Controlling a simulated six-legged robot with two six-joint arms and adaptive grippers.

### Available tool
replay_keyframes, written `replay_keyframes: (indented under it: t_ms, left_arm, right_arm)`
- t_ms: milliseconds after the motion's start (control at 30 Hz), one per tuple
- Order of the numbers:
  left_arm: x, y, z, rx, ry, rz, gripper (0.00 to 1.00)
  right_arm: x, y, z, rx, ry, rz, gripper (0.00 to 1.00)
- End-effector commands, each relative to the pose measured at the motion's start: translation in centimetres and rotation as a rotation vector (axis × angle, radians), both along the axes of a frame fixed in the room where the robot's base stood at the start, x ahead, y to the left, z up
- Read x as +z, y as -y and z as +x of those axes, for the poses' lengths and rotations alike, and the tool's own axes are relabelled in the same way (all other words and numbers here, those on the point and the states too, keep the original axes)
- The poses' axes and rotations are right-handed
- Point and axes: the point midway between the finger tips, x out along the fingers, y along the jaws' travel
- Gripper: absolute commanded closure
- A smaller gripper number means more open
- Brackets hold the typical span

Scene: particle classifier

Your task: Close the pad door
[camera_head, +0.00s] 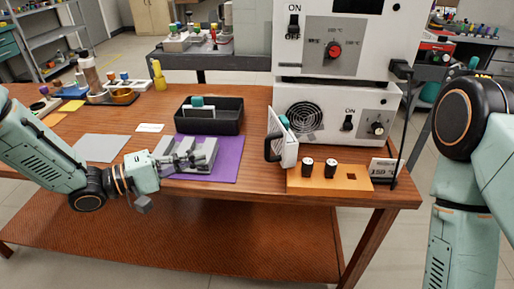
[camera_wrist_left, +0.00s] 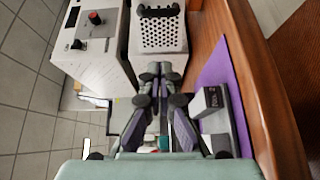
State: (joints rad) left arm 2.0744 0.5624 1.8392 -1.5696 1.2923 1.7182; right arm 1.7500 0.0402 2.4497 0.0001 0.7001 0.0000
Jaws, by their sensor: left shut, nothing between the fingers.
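A white door panel with a black handle (camera_head: 283,140) stands swung out from the front of the lower white machine (camera_head: 330,120), just right of the purple mat. My left gripper (camera_head: 192,159) is shut and empty, over the grey block (camera_head: 205,152) on the purple mat (camera_head: 226,165). It is left of the door and apart from it.
A black bin (camera_head: 226,114) is behind the grey block. A small sign (camera_head: 384,169) stands near the table's right edge. The wood between the purple and orange mats is clear.

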Motion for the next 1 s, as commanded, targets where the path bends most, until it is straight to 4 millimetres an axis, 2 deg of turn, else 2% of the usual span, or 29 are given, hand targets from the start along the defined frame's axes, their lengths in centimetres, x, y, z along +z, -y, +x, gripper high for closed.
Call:
replay_keyframes:
  t_ms: [267, 767, 1000]
  left_arm:
    - [-0.2, 1.8, 1.0, -0.005, 0.000, -0.001, 1.00]
    - [-0.4, 8.3, 5.0, -0.005, 0.002, 0.001, 1.00]
    - [-0.3, 11.4, 4.4, -0.004, 0.000, -0.001, 1.00]
  right_arm:
    - [-1.2, 0.0, 0.0, 0.000, 0.000, 0.000, 0.44]
    - [-3.8, 0.0, 0.0, 0.000, -0.001, 0.000, 0.44]
    - [-4.9, 0.0, 0.0, 0.000, 0.000, 0.000, 0.44]
